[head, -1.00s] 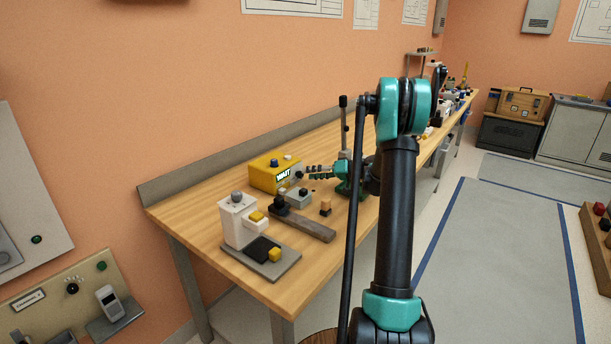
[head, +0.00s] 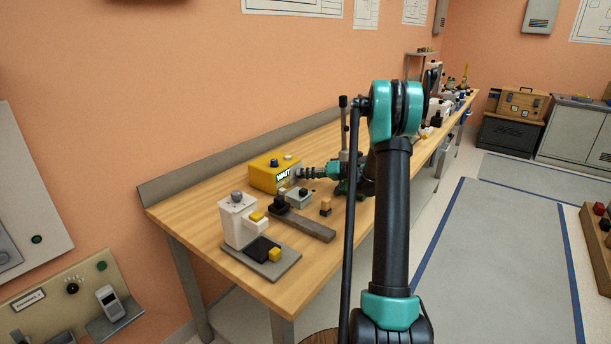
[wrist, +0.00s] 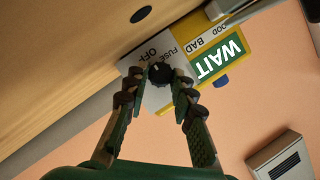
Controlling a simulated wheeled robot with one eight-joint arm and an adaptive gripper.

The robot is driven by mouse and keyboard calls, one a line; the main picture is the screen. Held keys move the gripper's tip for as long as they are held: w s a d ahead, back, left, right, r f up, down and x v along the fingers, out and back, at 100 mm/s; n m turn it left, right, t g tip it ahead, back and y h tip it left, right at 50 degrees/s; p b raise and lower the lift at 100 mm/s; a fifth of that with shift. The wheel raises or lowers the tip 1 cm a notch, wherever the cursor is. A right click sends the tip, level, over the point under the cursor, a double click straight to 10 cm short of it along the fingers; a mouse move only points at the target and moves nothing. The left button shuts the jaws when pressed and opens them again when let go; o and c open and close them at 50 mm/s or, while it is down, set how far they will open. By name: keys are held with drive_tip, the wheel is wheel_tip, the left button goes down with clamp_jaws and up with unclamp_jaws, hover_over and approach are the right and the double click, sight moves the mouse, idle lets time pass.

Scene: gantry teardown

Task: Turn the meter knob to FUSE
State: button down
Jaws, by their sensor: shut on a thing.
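The yellow meter (head: 265,178) stands on the bench with its screen reading WAIT; the screen (wrist: 219,58) also shows in the wrist view. The meter's black knob (wrist: 160,72) sits on a pale panel with the labels OFF and FUSE beside it. A light mark shows on the knob, but I cannot tell exactly which label it points at. My gripper (wrist: 161,78) is shut on the knob, one finger on each side. In the head view my gripper (head: 303,173) reaches the meter's right side, and the knob is hidden there.
A small grey box (head: 299,198) and a dark grey bar (head: 306,226) lie in front of the meter. A white device (head: 235,221) stands at the bench's near end. A thin upright post (head: 344,125) rises close behind my gripper.

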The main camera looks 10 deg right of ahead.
drive_tip(key=shift+m+y, duration=0.4)
drive_tip(key=shift+m, duration=0.2)
drive_tip(key=c, duration=1.3)
unclamp_jaws()
drive_tip(key=shift+o, duration=0.2)
drive_tip(key=shift+d, duration=0.2)
drive_tip(key=v, duration=1.1)
drive_tip(key=shift+s+d+r, duration=0.1)
drive_tip(key=shift+d+r, duration=0.1)
drive_tip(key=shift+d, duration=0.15)
